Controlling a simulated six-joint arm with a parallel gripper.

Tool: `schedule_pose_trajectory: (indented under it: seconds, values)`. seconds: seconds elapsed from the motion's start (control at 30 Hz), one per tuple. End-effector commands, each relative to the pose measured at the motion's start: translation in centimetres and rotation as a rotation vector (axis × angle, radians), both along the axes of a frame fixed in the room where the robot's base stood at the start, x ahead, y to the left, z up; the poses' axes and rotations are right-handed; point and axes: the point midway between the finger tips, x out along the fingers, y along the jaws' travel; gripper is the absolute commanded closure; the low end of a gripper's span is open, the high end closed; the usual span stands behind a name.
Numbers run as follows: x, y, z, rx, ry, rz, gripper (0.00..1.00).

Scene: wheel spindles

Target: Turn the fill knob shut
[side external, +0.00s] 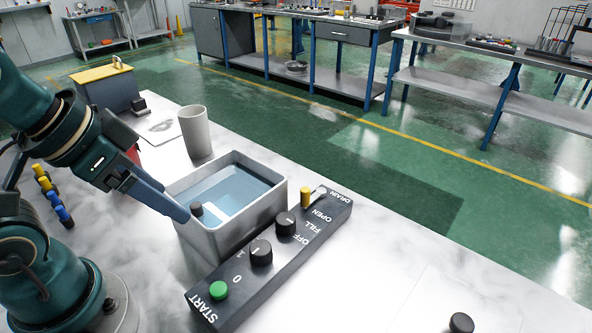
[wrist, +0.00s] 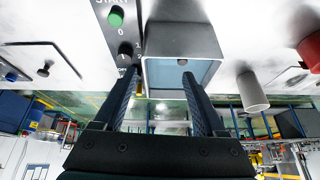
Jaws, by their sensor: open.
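The fill knob (side external: 286,222) is a black round knob beside the OFF and FILL labels on a dark control panel (side external: 232,290). In the wrist view the panel (wrist: 130,12) is at top left, and I cannot make out the fill knob there. My gripper (side external: 183,212) is at the left side of the grey water tank (side external: 240,226), apart from the knob. The wrist view shows my gripper (wrist: 161,74) open, with nothing between its fingers.
The panel also bears a green START button (side external: 219,290), a black 0/1 knob (side external: 261,253) and a yellow drain handle (side external: 306,197). A grey cup (side external: 195,133) stands behind the tank. A loose black knob-like piece (side external: 461,323) lies at front right. The table right of the panel is mostly clear.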

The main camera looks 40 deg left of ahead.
Motion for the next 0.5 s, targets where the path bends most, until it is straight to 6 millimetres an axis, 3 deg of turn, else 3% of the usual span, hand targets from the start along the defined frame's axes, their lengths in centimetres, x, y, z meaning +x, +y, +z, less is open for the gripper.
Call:
schedule_pose_trajectory:
  seconds: [0.07, 0.5]
  values:
    - [0.2, 0.0, 0.1, -0.038, -0.007, 0.071, 0.27]
    - [0.1, 0.5, 4.2, -0.027, 0.175, 0.088, 0.27]
